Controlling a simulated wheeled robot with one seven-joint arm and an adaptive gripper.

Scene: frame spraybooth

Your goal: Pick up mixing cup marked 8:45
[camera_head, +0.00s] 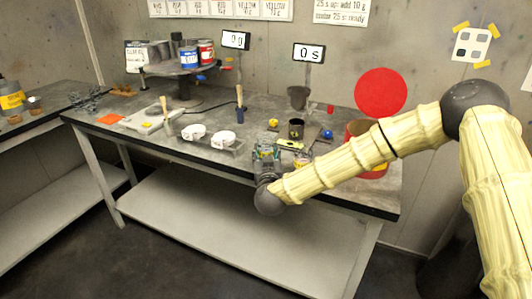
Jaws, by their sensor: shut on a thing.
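My gripper (265,152) is at the front edge of the workbench, to the right of two white cups. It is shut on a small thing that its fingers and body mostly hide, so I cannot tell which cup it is. The left white cup (193,132) and the right white cup (222,140) stand side by side in a dark tray, with dark marks too small to read. A dark cup (296,130) stands behind and right of my gripper. I cannot read a mark 8:45 on any cup.
The grey workbench (335,115) carries a round stand with paint cans (189,57), a brush (165,110), a 0 g display (235,41) and a 0 s display (308,53). The lower shelf (215,212) is bare.

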